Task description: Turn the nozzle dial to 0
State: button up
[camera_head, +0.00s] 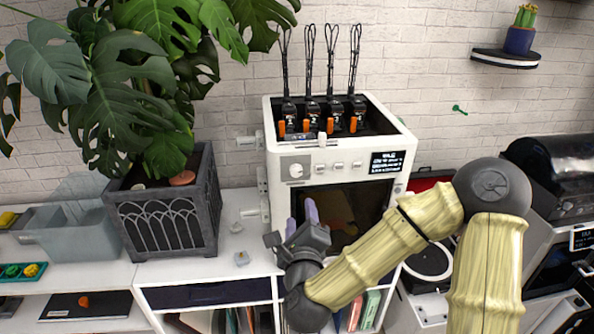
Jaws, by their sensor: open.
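The nozzle dial (297,170) is a small round white knob at the left of the white printer's (278,217) front panel. Its setting is too small to read. A row of small white controls (338,167) and a dark screen with white text (387,163) sit to its right. My gripper (301,216) has purple fingertips and is open and empty. In the picture it is below the dial, in front of the printer's lower left front, apart from the dial. My arm hides part of the printer's dark window (345,205).
A plant in a dark grey pot (168,215) stands left of the printer, beside a translucent bin (75,228). Several tool heads with orange tabs (331,122) sit in the printer's open top. A turntable (428,264) is at right. The white counter (215,262) has some free room.

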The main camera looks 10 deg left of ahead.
aim_at(297, 174)
jog(key=w+a+p, duration=0.1)
jog(key=w+p, duration=0.1)
jog(key=w, duration=0.3)
jog(key=w+a+p, duration=0.1)
jog(key=w+p, duration=0.1)
jog(key=w, duration=0.3)
jog(key=w+a+p, duration=0.1)
jog(key=w+p, duration=0.2)
jog(key=w, duration=0.2)
jog(key=shift+w+f, duration=0.1)
jog(key=shift+w, duration=0.1)
jog(key=c, duration=1)
jog(key=shift+o, duration=0.2)
